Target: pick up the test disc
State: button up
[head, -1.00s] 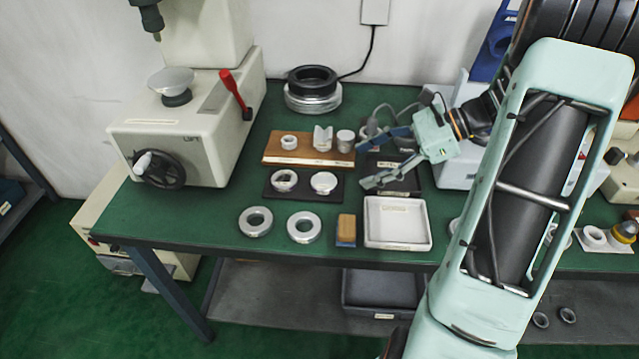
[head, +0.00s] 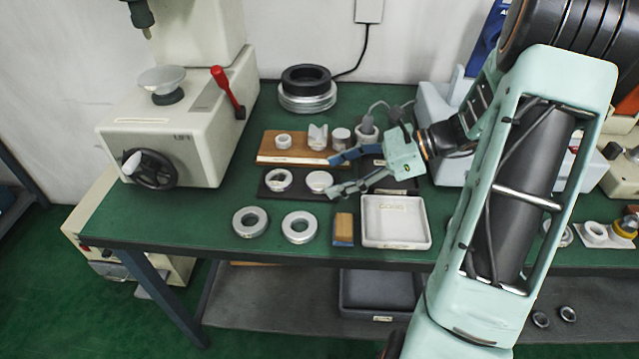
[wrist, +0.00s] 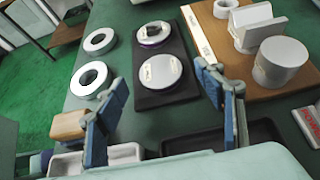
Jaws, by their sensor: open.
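Nothing is between the fingers. I cannot tell their exact height above the tray.
A wooden board (head: 300,156) with a small ring, a V-shaped block and a cylinder stands behind the tray. Two metal rings (head: 250,222) lie in front. A wood-and-blue block (head: 343,229) and a white tray (head: 396,243) are at the front right. A large press stands left.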

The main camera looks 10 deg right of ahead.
jog(key=shift+x, duration=1)
jog(key=c, duration=1.5)
